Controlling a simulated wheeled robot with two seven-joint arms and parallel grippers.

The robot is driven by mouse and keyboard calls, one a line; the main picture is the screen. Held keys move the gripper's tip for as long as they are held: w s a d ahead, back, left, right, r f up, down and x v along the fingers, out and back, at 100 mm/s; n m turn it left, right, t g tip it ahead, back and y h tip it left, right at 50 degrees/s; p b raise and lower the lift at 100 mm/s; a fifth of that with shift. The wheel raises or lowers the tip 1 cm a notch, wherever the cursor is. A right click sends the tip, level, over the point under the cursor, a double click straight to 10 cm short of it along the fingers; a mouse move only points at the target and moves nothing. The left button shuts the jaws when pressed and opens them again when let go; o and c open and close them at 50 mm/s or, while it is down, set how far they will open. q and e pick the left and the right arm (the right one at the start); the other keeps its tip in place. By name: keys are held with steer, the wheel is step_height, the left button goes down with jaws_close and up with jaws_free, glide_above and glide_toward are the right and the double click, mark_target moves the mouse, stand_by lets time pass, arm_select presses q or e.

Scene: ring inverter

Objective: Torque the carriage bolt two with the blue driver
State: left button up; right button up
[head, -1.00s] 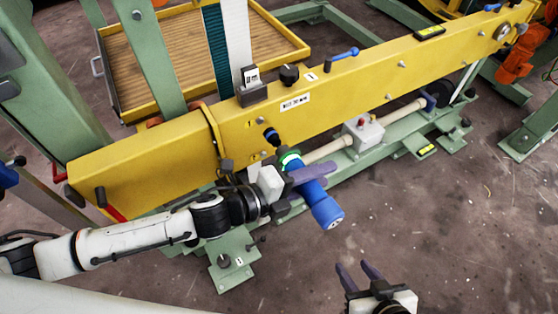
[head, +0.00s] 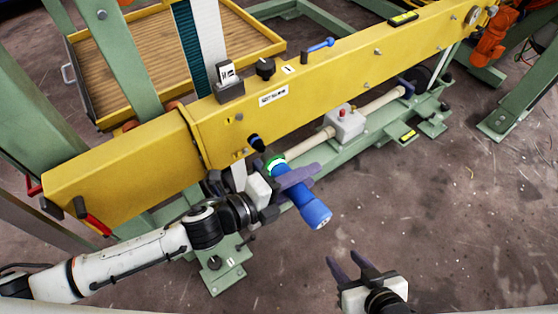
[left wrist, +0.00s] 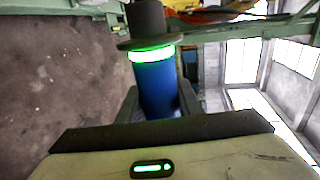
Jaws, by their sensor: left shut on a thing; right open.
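The blue driver (head: 314,212), with a lit green ring, is held in my left gripper (head: 292,183) in front of the yellow beam (head: 322,78). The purple-grey fingers are shut around its body. Its dark nose points up and left toward the beam; I cannot tell whether it touches a bolt. The left wrist view shows the blue body (left wrist: 157,88) between the fingers, with the ring and dark collar beyond. Several bolts sit on the beam, including a grey one (head: 240,118); I cannot tell which is bolt two. My right gripper (head: 361,264) is open and empty at lower right.
A grey box with a red button (head: 345,124) stands on the green base rail behind the driver. A blue-handled lever (head: 320,45) sits on the beam's top. A wood-floored yellow tray (head: 165,60) lies behind.

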arm_select(q)
step_height(320, 180, down, 9)
steer(key=s+d+b, duration=0.1)
steer(key=s+b, duration=0.1)
steer(key=shift+s+d+f, duration=0.15)
steer(key=shift+s+d, duration=0.2)
steer(key=shift+w, duration=0.1)
